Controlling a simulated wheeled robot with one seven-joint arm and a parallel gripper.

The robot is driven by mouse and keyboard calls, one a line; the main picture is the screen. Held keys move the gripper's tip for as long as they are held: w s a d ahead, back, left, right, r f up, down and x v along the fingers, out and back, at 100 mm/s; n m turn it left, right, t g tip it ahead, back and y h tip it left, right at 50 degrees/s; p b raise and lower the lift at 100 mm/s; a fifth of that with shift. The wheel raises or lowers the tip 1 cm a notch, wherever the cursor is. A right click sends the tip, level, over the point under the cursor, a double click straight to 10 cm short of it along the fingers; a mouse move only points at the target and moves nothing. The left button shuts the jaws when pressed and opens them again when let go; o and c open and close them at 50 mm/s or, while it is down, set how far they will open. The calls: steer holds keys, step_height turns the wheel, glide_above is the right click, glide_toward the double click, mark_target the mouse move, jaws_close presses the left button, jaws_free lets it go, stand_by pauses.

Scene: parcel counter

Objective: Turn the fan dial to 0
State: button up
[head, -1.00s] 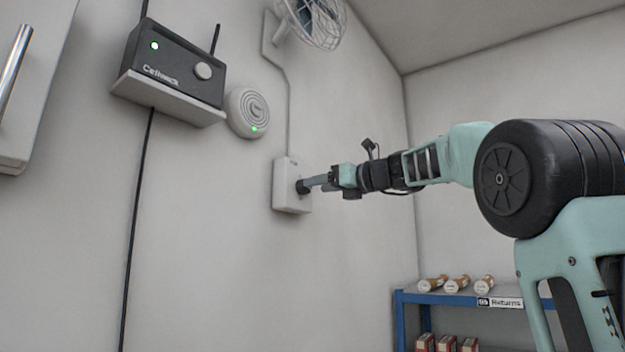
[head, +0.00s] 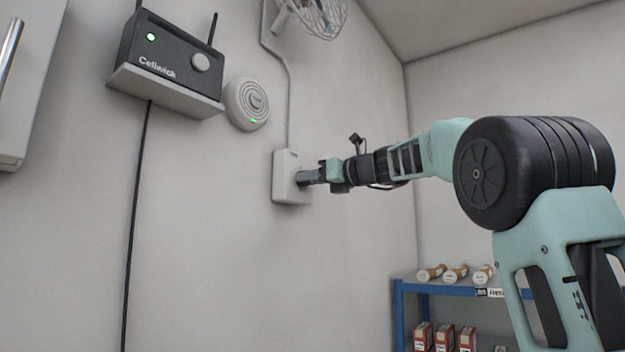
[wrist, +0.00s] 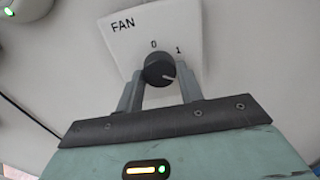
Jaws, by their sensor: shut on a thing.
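The white fan control plate (wrist: 185,22) is on the wall, with "FAN", "0" and "1" printed on it; it also shows in the head view (head: 285,170). Its round black dial (wrist: 158,66) has a pale mark at its lower right, on the side away from the 0. Any labels there are not visible. My gripper (wrist: 160,76) has a finger on either side of the dial and is shut on it. In the head view my gripper (head: 303,177) reaches the plate from the right and hides the dial.
A wall fan (head: 315,14) is above the plate, with its cable running down to it. A round white device (head: 247,104) and a black router (head: 172,62) on a shelf are to the left. A blue-framed rack (head: 440,288) with tubes and boxes stands below right.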

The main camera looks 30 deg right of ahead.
steer(key=shift+n, duration=0.3)
steer(key=n+b, duration=0.9)
steer(key=n, duration=1.4)
steer(key=shift+d+b, duration=0.1)
steer(key=shift+b, duration=0.3)
steer(key=shift+n, duration=0.3)
steer(key=o, duration=1)
steer(key=shift+r, duration=0.1)
